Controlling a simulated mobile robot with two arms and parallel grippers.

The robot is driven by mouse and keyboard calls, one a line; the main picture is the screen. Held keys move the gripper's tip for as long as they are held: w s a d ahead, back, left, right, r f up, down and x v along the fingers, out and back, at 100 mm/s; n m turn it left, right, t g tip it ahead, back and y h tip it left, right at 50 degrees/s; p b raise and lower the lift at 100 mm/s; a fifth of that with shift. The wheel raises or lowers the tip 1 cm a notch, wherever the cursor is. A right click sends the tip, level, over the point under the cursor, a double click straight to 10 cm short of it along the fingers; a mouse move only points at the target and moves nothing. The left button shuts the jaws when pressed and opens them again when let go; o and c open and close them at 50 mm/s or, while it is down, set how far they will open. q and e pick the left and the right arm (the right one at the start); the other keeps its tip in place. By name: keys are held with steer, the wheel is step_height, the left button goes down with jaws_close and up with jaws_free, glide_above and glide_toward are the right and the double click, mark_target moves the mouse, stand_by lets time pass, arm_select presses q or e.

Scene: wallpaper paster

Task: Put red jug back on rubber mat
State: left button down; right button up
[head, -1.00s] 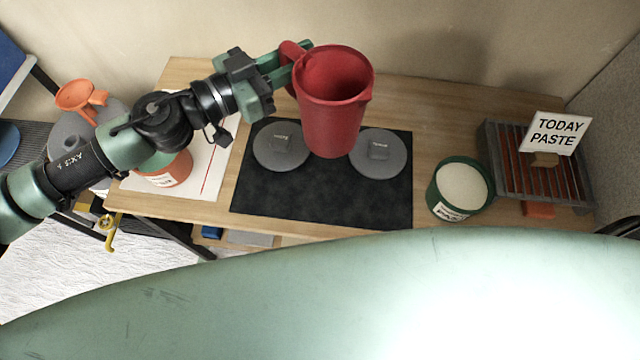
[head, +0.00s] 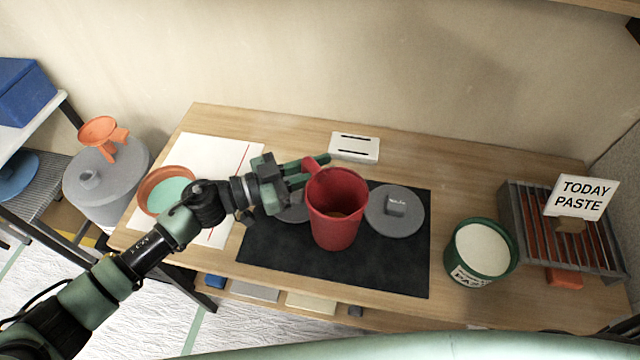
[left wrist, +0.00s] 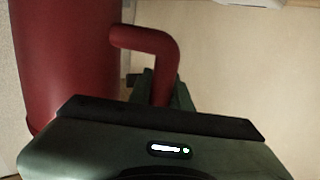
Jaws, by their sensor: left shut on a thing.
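The red jug (head: 337,215) is upright over the black rubber mat (head: 350,270) in the head view. Whether its base touches the mat or hangs a little above it, I cannot tell. My left gripper (head: 310,172) is shut on the jug's handle, at the jug's upper left. In the left wrist view, the jug's wall (left wrist: 70,60) and its handle (left wrist: 150,42) show close, with the handle between the fingers. A little brownish content shows inside the jug. My right gripper is not in view.
A green tub of white paste (head: 482,250) and a slatted rack (head: 560,235) stand right. An orange bowl (head: 165,190) stands left. The mat's front strip is clear.

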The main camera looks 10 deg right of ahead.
arm_select(q)
steer(key=shift+f+b, duration=0.45)
steer(key=shift+f, duration=2.05)
steer(key=shift+f, duration=0.15)
steer(key=c, duration=1.3)
jaws_free()
steer(key=shift+a, duration=0.15)
steer(key=b+v, duration=0.1)
steer(key=v, duration=1)
steer(key=shift+s+a, duration=0.2)
steer(key=shift+a, duration=0.2)
